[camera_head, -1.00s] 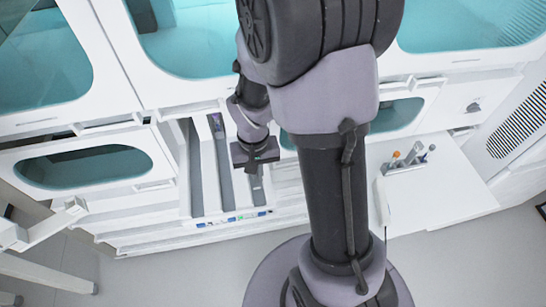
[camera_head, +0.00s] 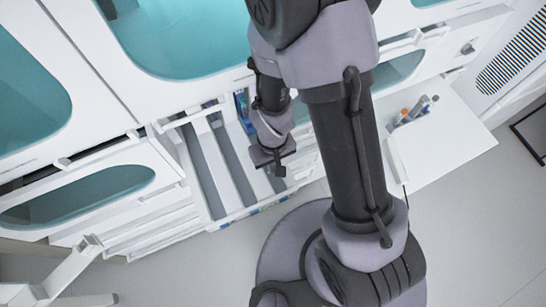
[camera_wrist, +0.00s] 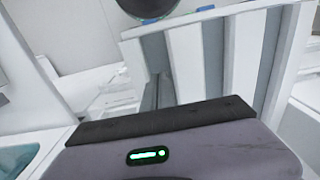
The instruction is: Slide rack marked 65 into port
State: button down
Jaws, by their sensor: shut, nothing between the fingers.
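My gripper (camera_head: 278,168) is shut and empty, over the right part of the white track unit. The track unit (camera_head: 227,160) has long white dividers with grey channels between them and small coloured labels on its front edge. At its back a narrow blue and dark item (camera_head: 242,108) shows partly, beside my arm; I cannot tell whether it is a rack. No marking 65 is readable. In the wrist view my gripper's grey body with a green light fills the bottom, its fingertips out of sight; the track unit's channels (camera_wrist: 213,60) lie beyond it.
A white side shelf (camera_head: 440,145) to the right holds a small holder with several pen-like items (camera_head: 412,110). A white frame or handle (camera_head: 75,270) stands at the lower left. Cabinets with teal windows (camera_head: 185,40) rise behind. The floor (camera_head: 480,230) at the lower right is clear.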

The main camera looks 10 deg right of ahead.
notch_tip(320, 180, down, 2)
jog(key=shift+f+b, duration=0.25)
jog(key=shift+b, duration=0.05)
jog(key=w, duration=0.1)
jog(key=w+a, duration=0.1)
jog(key=w, duration=0.1)
jog(key=shift+w, duration=0.5)
jog(key=shift+w+a, duration=0.2)
jog(key=shift+w, duration=0.45)
jog(key=shift+w+a, duration=0.2)
jog(key=shift+w, duration=0.4)
jog(key=shift+s, duration=0.1)
